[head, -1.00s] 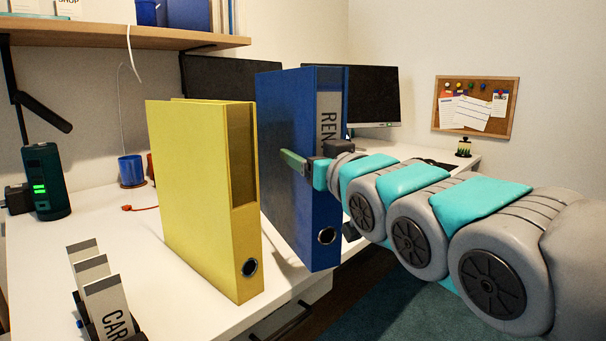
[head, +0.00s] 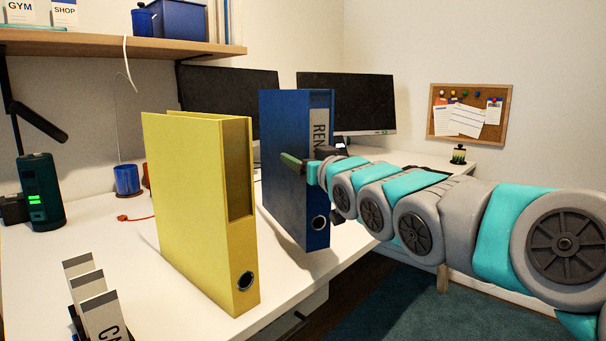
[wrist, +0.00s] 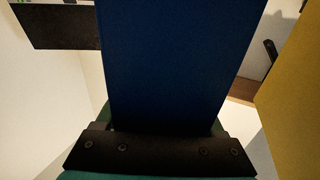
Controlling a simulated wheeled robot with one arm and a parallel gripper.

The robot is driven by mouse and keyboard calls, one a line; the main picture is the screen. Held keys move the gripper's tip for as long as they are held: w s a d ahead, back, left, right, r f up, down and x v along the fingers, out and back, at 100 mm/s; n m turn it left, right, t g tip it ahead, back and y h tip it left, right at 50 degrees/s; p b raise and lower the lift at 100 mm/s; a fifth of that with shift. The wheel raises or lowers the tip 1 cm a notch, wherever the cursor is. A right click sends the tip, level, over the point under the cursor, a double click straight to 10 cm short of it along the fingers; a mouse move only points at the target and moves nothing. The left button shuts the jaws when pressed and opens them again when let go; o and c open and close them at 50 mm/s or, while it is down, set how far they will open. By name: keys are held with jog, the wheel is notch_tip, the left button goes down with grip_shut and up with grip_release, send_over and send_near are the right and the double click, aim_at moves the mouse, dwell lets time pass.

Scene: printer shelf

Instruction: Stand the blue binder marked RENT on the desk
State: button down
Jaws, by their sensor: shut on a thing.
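The blue binder marked RENT (head: 284,190) is upright in the head view, spine and label facing the front right. My gripper (head: 304,162) is shut on it at the spine side, about mid-height. In the wrist view the binder (wrist: 180,65) fills the middle, between the fingers just above the dark gripper palm (wrist: 160,152). The white desk (head: 120,240) lies below and behind it. The binder's bottom shows near the desk's front edge; I cannot tell whether it touches the desk.
A yellow binder (head: 190,210) stands on the desk just left of the blue one, with a narrow gap. Two monitors (head: 358,105) stand behind. A blue cup (head: 127,180), a dark green device (head: 42,195) and labelled card holders (head: 95,300) are at left. A shelf (head: 110,42) hangs above.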

jog(key=shift+w+f, duration=0.2)
jog(key=shift+f, duration=1.5)
jog(key=shift+f, duration=0.15)
grip_release()
jog(key=b+v, duration=0.1)
jog(key=v, duration=1.1)
